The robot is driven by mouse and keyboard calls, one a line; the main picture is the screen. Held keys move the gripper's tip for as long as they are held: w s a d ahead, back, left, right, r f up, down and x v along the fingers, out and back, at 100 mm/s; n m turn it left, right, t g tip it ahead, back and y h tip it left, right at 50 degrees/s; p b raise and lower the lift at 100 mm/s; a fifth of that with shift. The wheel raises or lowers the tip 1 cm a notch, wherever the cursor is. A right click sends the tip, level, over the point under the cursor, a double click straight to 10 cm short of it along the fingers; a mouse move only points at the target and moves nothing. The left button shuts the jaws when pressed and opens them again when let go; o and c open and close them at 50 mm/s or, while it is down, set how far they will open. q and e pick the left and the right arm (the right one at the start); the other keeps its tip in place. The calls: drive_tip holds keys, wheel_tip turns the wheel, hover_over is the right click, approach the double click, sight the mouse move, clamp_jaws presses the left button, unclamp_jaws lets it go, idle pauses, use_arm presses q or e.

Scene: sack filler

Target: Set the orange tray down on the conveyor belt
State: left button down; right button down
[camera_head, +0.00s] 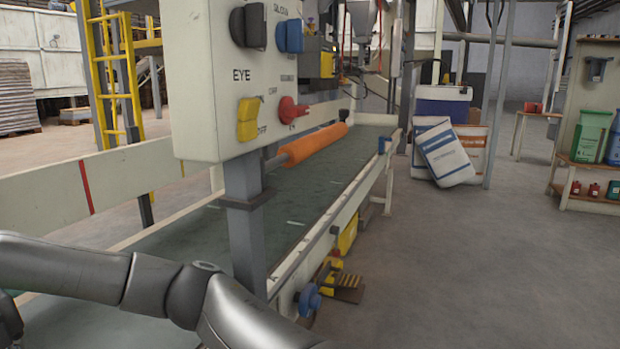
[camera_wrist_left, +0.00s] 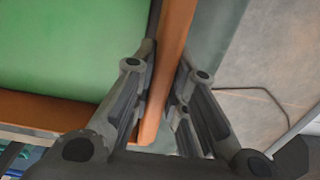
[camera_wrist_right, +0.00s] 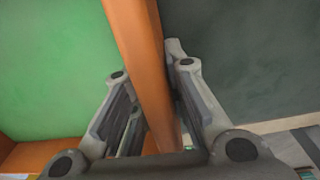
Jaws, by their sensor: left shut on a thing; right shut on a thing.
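The orange tray shows in the left wrist view (camera_wrist_left: 176,32), with a green inside or contents. Its orange wall runs between the fingers of my left gripper (camera_wrist_left: 167,62), which is shut on it. In the right wrist view the tray's wall (camera_wrist_right: 138,35) runs between the fingers of my right gripper (camera_wrist_right: 150,72), also shut on it. The dark green conveyor belt (camera_head: 175,238) runs away from me in the head view. A dark green surface like the belt (camera_wrist_right: 245,65) shows beside the tray's wall in the right wrist view; the gap cannot be told. Both grippers are out of the head view.
A control panel (camera_head: 215,105) on a grey post (camera_head: 245,235) stands in front of the belt. An orange roller (camera_head: 315,145) crosses above the belt. A cream side rail (camera_head: 75,192) borders its left. Sacks (camera_head: 445,153) lean at the back; the right floor is clear.

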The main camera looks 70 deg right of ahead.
use_arm(q)
drive_tip(key=shift+f, duration=0.35)
use_arm(e)
drive_tip(key=shift+f, duration=0.35)
use_arm(q)
drive_tip(key=c, duration=1.4)
unclamp_jaws()
drive_tip(key=shift+c, duration=0.2)
use_arm(e)
drive_tip(key=c, duration=1.4)
unclamp_jaws()
drive_tip(key=shift+c, duration=0.2)
drive_tip(key=shift+r, duration=0.1)
use_arm(q)
wheel_tip(320, 180, up, 12)
use_arm(e)
wheel_tip(320, 180, up, 12)
drive_tip(key=shift+f, duration=0.1)
use_arm(q)
drive_tip(key=shift+s, duration=0.1)
use_arm(e)
drive_tip(key=shift+s, duration=0.1)
